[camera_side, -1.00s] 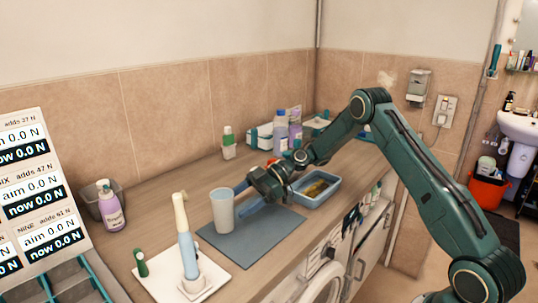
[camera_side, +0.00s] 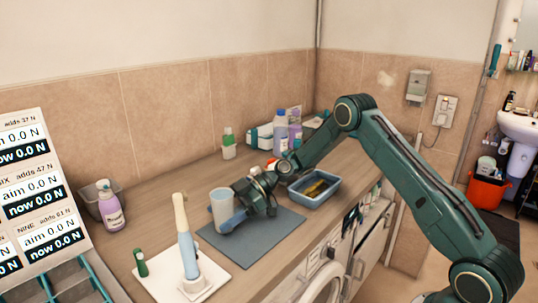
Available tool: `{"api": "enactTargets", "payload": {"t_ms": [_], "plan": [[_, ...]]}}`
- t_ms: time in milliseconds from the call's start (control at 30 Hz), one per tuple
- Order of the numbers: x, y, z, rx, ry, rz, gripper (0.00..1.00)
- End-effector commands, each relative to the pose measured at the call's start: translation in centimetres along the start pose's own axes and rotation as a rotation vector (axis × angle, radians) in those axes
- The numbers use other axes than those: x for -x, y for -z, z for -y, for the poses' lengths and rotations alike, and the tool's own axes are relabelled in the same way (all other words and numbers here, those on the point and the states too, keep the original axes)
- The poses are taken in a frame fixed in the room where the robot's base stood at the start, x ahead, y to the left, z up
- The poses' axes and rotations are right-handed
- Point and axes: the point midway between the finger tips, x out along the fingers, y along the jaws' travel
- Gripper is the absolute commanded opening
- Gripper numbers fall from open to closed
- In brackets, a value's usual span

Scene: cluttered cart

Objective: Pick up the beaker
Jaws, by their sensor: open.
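The beaker (camera_side: 221,208) is a pale grey-blue cup standing upright on the grey-blue mat (camera_side: 254,243) on the counter. My gripper (camera_side: 234,210) comes in low from the right, with its blue fingers at the beaker. The near finger shows in front of the beaker's right side; the far finger is mostly hidden behind it. The gripper is open, and I cannot tell whether a finger touches the beaker.
An electric toothbrush (camera_side: 186,245) stands on a white tray (camera_side: 212,282) in front of the beaker. A blue tray (camera_side: 326,198) lies right of the mat. A purple-white bottle (camera_side: 110,208) stands at the left. Bottles (camera_side: 280,128) line the wall.

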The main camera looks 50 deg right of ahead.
Motion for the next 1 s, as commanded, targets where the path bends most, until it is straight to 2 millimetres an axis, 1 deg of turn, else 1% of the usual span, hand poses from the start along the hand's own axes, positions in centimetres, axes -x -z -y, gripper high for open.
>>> {"api": "enactTargets", "payload": {"t_ms": [400, 467, 600, 700, 1000], "plan": [[0.04, -0.02, 0.01, 0.0, 0.0, 0.0, 0.74], [0.04, -0.01, 0.01, 0.0, 0.0, 0.0, 0.62], [0.05, -0.01, 0.01, 0.0, 0.0, 0.0, 0.34], [0.06, 0.06, 0.0, 0.001, 0.0, -0.001, 0.17], [0.12, 0.2, -0.01, 0.001, 0.0, -0.001, 0.17]]}}
